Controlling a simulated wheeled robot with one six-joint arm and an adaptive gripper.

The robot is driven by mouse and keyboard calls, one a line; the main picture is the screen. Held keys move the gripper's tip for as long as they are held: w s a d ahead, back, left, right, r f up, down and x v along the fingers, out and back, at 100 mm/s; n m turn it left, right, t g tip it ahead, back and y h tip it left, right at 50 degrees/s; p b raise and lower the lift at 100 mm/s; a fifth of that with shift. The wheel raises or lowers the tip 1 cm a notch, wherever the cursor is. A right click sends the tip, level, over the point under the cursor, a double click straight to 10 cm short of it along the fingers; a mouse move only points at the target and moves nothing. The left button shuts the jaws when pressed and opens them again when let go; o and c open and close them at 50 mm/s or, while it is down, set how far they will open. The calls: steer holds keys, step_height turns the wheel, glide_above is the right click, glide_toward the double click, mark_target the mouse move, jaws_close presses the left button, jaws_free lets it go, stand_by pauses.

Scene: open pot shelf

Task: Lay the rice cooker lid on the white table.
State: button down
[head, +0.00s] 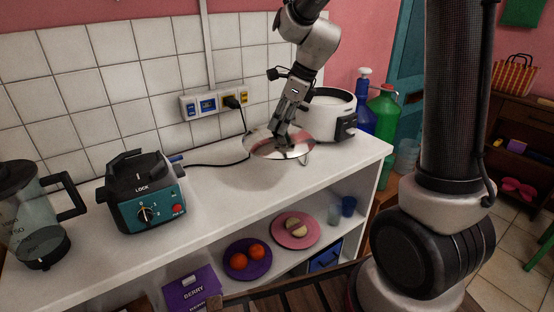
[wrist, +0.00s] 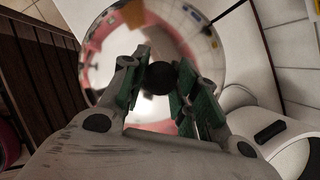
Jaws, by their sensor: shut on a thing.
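The rice cooker lid (head: 262,147) is a shiny, mirror-like disc with a dark round knob. In the wrist view the lid (wrist: 110,65) fills the upper middle. My gripper (head: 281,136) is shut on the lid's knob, with the green finger pads on either side of it in the wrist view (wrist: 160,78). The lid is roughly level over the white table (head: 225,185), left of and in front of the cooker. I cannot tell whether it touches the top. The white rice cooker (head: 335,120) stands open behind my gripper; it is partly seen in the wrist view (wrist: 290,150).
A teal and black blender base (head: 148,200) and a clear jug (head: 35,225) stand at left. A black cord (head: 205,165) runs to the wall sockets. Blue (head: 365,110) and green bottles (head: 383,115) stand beyond the right end. The table's middle front is clear.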

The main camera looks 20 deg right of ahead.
step_height(320, 180, down, 9)
steer(key=shift+r, duration=0.2)
steer(key=shift+f, duration=0.1)
steer(key=shift+f, duration=0.25)
steer(key=c, duration=1.1)
jaws_free()
